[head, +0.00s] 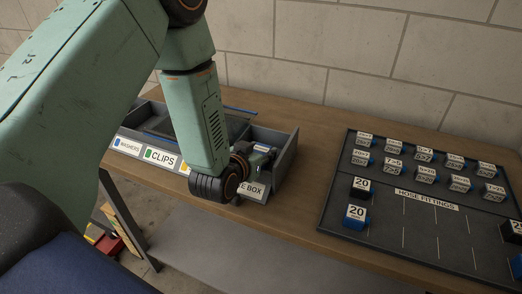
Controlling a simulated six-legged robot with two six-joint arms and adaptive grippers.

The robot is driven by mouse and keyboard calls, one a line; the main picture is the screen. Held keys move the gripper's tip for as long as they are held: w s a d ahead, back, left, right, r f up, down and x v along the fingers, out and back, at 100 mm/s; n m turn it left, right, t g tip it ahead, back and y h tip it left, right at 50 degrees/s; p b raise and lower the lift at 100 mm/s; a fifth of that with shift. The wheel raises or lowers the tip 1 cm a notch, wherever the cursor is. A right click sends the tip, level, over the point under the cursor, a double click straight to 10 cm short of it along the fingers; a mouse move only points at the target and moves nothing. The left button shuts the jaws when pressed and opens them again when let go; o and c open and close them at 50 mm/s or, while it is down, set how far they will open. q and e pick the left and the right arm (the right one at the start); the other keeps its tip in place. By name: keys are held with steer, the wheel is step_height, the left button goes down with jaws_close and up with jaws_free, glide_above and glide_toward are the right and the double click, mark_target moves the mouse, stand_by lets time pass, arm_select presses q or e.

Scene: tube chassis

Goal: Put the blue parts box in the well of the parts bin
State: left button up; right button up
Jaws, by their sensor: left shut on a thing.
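The parts bin (284,165) is a grey, compartmented bin on the wooden bench, with labels on its front reading WASHERS, CLIPS and, partly covered, "E BOX". My left gripper (257,156) points down at the right-hand well of the bin, behind the "E BOX" label. It is shut on the blue parts box (262,149), of which only a small blue patch shows; the gripper and my wrist hide the rest. I cannot tell whether the box touches the well floor. My right gripper is not in view.
A dark tray (420,246) labelled HOSE FITTINGS lies on the right of the bench (300,218), holding several small labelled blocks. Bare bench separates it from the bin. A block wall (350,45) rises behind. A red object (108,245) is low at left.

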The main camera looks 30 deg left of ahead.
arm_select(q)
steer(key=o, duration=0.9)
steer(key=shift+a, duration=0.2)
steer(key=o, duration=0.3)
steer(key=shift+a+f, duration=0.15)
steer(key=shift+a, duration=0.05)
steer(key=shift+d, duration=0.35)
steer(key=shift+a+r, duration=0.15)
steer(key=shift+r, duration=0.2)
steer(key=p+v, duration=0.1)
steer(key=v, duration=0.8)
steer(key=shift+p+v, duration=0.75)
steer(key=shift+v, duration=0.15)
steer(key=shift+s+a+r+p, duration=0.1)
steer(key=shift+s+r+p, duration=0.05)
steer(key=shift+s+p, duration=0.3)
steer(key=shift+s, duration=0.1)
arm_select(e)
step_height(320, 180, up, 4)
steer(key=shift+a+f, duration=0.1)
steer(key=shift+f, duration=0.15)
